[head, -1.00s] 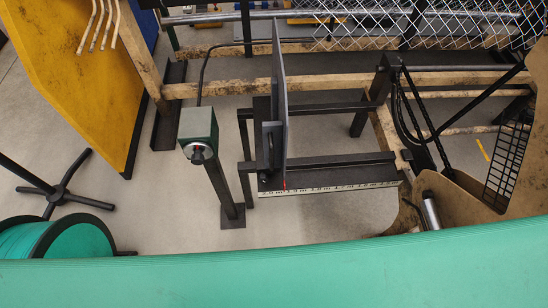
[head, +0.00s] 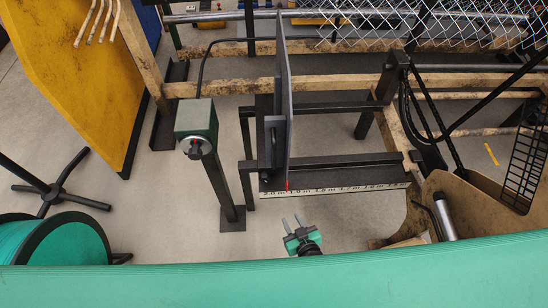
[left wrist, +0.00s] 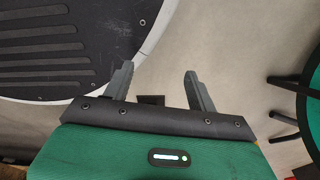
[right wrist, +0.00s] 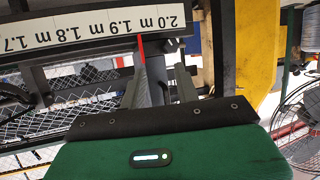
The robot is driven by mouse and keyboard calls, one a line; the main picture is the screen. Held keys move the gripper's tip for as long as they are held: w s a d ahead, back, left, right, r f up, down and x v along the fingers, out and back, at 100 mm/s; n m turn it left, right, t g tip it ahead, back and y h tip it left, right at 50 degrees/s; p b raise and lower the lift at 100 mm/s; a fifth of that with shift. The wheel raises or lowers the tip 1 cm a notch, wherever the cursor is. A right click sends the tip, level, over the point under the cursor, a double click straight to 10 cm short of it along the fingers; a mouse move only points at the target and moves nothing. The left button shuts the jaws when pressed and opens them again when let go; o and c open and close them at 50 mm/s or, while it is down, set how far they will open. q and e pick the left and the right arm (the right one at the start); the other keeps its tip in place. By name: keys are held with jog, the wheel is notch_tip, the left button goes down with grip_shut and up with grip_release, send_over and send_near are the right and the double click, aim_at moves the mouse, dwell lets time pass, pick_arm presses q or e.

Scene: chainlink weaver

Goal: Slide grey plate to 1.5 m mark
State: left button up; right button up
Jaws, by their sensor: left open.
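The grey plate (head: 284,90) stands upright on the dark frame, seen nearly edge-on in the head view. A dark handle (head: 271,143) is on its left side. Its red pointer (head: 287,184) is at the ruler (head: 340,189), between the 2.0 m and 1.9 m labels. In the right wrist view the ruler (right wrist: 90,30) appears upside down, with the red pointer (right wrist: 141,48) near 1.9 m. My right gripper (head: 291,218) is open and empty, in front of the ruler and apart from the plate. My left gripper (left wrist: 157,75) is open and empty above the floor.
A green box on a post (head: 197,120) stands left of the frame. A yellow panel (head: 80,80) and a green reel (head: 60,243) are further left. Wooden beams (head: 330,84) and chain-link mesh (head: 420,25) lie behind. A green edge crosses the front.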

aim_at(275, 155)
jog(key=w+a+r+m+t+b, duration=0.1)
jog(key=w+r+t, duration=0.1)
jog(key=r, duration=0.6)
jog(key=w+a+r+m+t+b, duration=0.1)
jog(key=w+r+t, duration=0.2)
jog(key=r, duration=0.4)
jog(key=shift+h, duration=0.3)
jog(key=w+a, duration=0.1)
jog(key=w, duration=0.3)
jog(key=w+a, duration=0.1)
jog(key=w, duration=0.7)
jog(key=shift+a+r, duration=0.1)
jog(key=shift+a, duration=0.3)
pick_arm(q)
jog(key=shift+w+d+r, duration=0.15)
jog(key=shift+w+r, duration=0.1)
jog(key=shift+w, duration=0.55)
jog(key=shift+w+d+r, duration=0.15)
jog(key=shift+w+r, duration=0.05)
jog(key=shift+w, duration=0.6)
pick_arm(e)
jog(key=shift+w+a, duration=0.1)
jog(key=shift+w, duration=0.5)
jog(key=shift+c, duration=0.2)
grip_shut()
